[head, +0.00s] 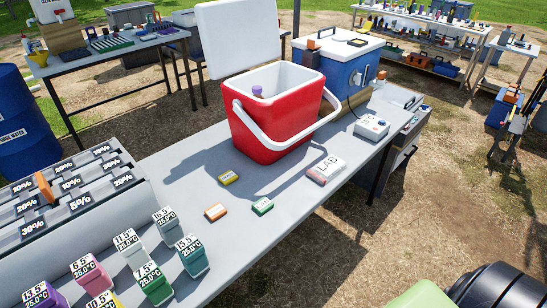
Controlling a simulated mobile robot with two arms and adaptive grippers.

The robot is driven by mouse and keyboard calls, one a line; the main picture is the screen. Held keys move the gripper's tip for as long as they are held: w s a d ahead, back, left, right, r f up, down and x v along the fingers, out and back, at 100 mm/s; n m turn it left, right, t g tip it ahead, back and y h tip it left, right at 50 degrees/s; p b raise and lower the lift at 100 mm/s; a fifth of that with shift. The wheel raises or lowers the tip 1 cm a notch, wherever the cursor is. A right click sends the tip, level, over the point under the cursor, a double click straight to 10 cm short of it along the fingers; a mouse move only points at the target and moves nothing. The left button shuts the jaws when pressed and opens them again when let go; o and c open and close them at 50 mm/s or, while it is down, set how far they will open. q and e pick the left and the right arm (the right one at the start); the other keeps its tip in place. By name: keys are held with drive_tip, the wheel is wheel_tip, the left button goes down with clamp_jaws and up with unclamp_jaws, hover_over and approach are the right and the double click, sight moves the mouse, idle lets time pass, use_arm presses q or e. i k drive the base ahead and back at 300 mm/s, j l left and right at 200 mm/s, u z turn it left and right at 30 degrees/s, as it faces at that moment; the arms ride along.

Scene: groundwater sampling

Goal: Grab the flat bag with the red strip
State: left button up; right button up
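A flat, whitish bag marked LAB (326,169), with a reddish strip along its edge, lies on the grey table (205,160). It is to the right of the red cooler's base, near the table's front edge. Nothing covers it. Neither of my grippers shows in the head view, so I cannot see their state.
The open red cooler (270,125) has its white handle hanging toward the bag. Yellow (229,177), orange (215,212) and green (263,206) small blocks lie to the left. A white device (371,127) stands behind right. Several labelled bottles (190,256) stand front left.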

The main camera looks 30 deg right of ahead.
sight(323, 172)
drive_tip(key=l+u, duration=0.2)
drive_tip(key=l, duration=0.35)
drive_tip(key=l+u, duration=0.25)
drive_tip(key=l, duration=0.3)
drive_tip(key=l+u, duration=0.2)
drive_tip(key=l, duration=0.3)
drive_tip(key=k+l+u, duration=0.2)
drive_tip(key=l, duration=0.3)
drive_tip(key=l+u, duration=0.25)
drive_tip(key=l, duration=0.3)
drive_tip(key=k, duration=0.05)
